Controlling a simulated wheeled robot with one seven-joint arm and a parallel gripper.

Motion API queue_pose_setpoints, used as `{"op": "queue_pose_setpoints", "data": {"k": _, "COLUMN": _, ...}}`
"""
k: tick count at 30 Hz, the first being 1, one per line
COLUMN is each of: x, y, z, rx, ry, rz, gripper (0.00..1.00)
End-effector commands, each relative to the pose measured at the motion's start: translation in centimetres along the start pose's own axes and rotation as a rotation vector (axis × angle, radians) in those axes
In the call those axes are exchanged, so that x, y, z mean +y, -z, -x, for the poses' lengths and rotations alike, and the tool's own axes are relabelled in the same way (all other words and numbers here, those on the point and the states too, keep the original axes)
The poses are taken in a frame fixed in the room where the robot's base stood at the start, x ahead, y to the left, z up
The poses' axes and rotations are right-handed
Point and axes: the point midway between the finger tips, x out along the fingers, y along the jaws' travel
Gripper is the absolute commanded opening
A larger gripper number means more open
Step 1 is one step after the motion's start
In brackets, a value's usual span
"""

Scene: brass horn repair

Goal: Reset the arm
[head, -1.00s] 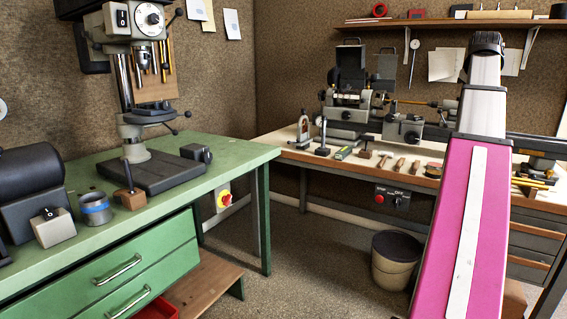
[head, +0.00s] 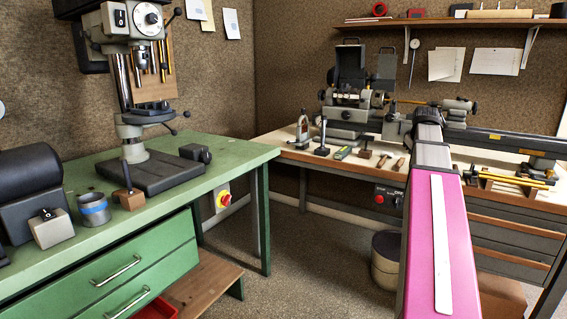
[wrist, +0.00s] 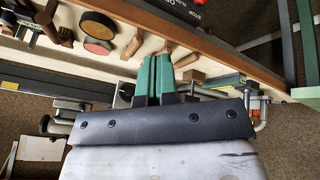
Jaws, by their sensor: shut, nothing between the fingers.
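My gripper (wrist: 155,62) shows in the wrist view as two green fingers side by side, shut with nothing between them. Behind them is a dark plate with bolts and a pale housing. The fingers appear over the edge of the tool-covered bench, with wooden-handled tools near their tips. I cannot tell the exact gap to these tools. In the head view my pink and white arm reaches up toward the far workbench (head: 480,157), and its end hides the gripper.
A lathe (head: 350,110) stands on the far bench, with hand tools along its front edge. A bin (head: 384,268) is partly behind my arm. The green bench (head: 225,155) at left carries a drill press (head: 128,80). The floor between benches is clear.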

Motion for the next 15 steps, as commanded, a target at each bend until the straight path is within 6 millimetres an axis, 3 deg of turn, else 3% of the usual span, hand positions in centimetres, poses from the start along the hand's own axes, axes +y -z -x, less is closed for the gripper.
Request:
{"op": "queue_pose_setpoints", "data": {"k": 1, "x": -2.3, "y": -0.9, "z": -1.9, "rx": -0.017, "ry": 0.019, "rz": -0.003, "gripper": 0.0}}
{"op": "queue_pose_setpoints", "data": {"k": 6, "x": -8.2, "y": -3.2, "z": -7.0, "rx": -0.065, "ry": 0.067, "rz": -0.026, "gripper": 0.0}}
{"op": "queue_pose_setpoints", "data": {"k": 15, "x": -18.8, "y": -8.7, "z": -14.4, "rx": -0.16, "ry": 0.136, "rz": -0.062, "gripper": 0.0}}
